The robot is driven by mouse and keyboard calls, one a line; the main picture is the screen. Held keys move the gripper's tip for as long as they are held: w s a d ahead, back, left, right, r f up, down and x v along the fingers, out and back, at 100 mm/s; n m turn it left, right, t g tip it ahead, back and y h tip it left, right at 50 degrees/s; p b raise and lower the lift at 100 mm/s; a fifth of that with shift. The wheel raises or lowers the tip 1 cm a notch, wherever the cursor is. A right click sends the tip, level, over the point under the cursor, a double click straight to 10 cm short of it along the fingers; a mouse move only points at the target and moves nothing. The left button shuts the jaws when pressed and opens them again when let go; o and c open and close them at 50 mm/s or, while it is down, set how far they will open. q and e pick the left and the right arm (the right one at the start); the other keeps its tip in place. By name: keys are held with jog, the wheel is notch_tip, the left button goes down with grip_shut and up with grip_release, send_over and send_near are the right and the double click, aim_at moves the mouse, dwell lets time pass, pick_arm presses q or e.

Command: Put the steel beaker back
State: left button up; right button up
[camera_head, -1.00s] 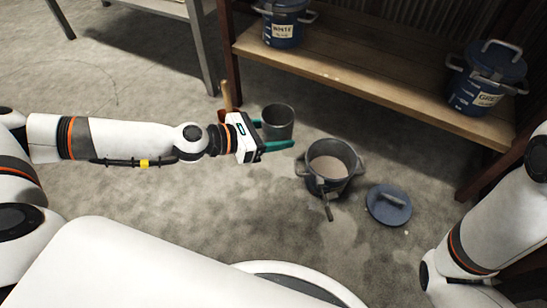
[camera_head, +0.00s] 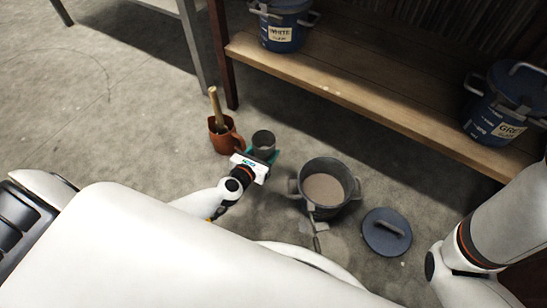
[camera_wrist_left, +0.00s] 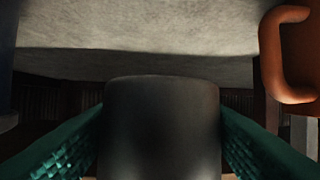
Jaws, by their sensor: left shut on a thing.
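The steel beaker (camera_head: 264,140) is a small grey metal cup near the middle of the head view. My left gripper (camera_head: 262,155) is shut on it, with teal fingers on either side. In the left wrist view the beaker (camera_wrist_left: 162,130) fills the lower middle between the teal finger pads. It looks upright in the head view. I cannot tell whether its base touches the floor. My right gripper is not in view; only my right arm shows at the right edge.
A brown jug (camera_head: 225,137) with a wooden-handled tool stands just left of the beaker. An open pot of pale material (camera_head: 327,186) stands to the right, with its blue lid (camera_head: 387,232) on the floor. Labelled blue pots (camera_head: 284,24) sit on a wooden shelf (camera_head: 350,97) behind.

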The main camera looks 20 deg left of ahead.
pick_arm(q)
notch_tip(320, 180, down, 6)
jog(key=b, duration=0.5)
jog(key=shift+w+f, duration=0.1)
jog(key=shift+w, duration=0.05)
notch_tip(320, 180, down, 4)
jog(key=b, duration=0.4)
